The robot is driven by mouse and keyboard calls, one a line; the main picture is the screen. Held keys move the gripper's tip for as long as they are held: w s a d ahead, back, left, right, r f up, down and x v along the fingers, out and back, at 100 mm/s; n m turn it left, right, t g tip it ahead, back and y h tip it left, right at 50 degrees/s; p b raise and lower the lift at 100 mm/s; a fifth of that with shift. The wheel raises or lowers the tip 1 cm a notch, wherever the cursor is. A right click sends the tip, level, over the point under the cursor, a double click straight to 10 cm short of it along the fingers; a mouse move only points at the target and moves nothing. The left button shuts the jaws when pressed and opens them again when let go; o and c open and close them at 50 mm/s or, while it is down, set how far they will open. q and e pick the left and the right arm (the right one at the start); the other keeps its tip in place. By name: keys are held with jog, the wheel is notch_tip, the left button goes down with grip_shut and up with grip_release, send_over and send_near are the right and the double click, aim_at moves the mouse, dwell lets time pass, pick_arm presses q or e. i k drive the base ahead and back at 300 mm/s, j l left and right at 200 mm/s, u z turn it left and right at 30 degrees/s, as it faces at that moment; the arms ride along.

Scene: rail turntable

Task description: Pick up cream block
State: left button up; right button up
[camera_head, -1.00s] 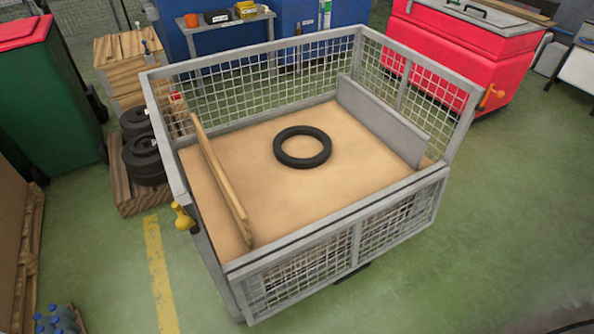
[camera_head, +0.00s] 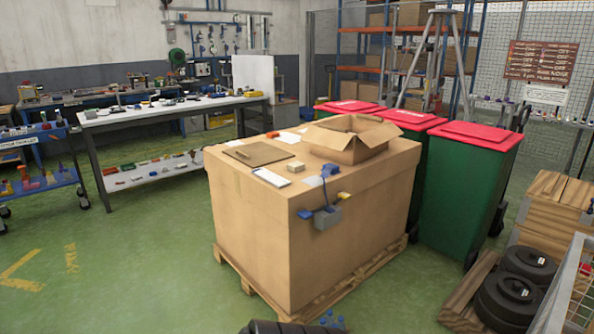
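A small cream-coloured block (camera_head: 295,166) lies on top of the large cardboard box (camera_head: 255,225). It is near the middle of the top, in front of the open carton. A paler flat piece (camera_head: 314,181) lies just in front and to the right of it. Neither of my grippers shows in the head view, so I cannot tell whether they are open or shut.
The box stands on a pallet (camera_head: 282,309). Green bins (camera_head: 460,190) stand behind right. Green floor is free at left.

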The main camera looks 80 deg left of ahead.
aim_at(296, 166)
jog(key=u, duration=2.75)
jog(key=i+z, duration=0.1)
jog(key=z, duration=0.35)
jog(key=i+j+z, duration=0.3)
jog(key=i+j, duration=0.15)
jog(key=i+j+z, duration=0.35)
jog(key=j, duration=0.3)
jog(key=i, duration=0.1)
